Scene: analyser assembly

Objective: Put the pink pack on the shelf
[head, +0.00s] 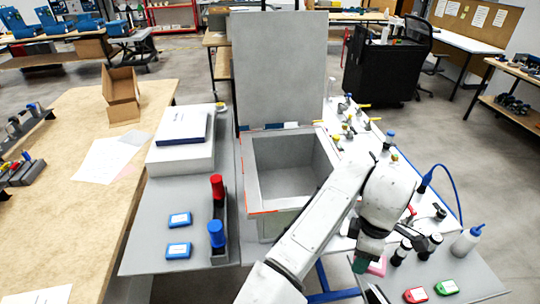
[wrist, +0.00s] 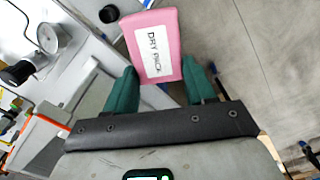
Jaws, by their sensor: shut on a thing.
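The pink pack (wrist: 172,27) is a flat pink block with a white label reading "DRY PACK". It sits between the teal fingertips of my gripper (wrist: 160,74), which is shut on it. In the head view the pack (head: 377,267) shows as a small pink patch at the lower right, partly hidden by my gripper (head: 364,264). A grey shelf (head: 470,278) is at the lower right, just beside the gripper. Another grey shelf (head: 155,255) is at the left. I cannot tell which one the task means.
The right shelf holds a red case (head: 416,295), a green case (head: 446,287), dark-capped bottles (head: 400,252) and a white squeeze bottle (head: 467,241). An open grey box (head: 255,205) with a raised lid stands mid-view. The left shelf holds blue cases (head: 179,219).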

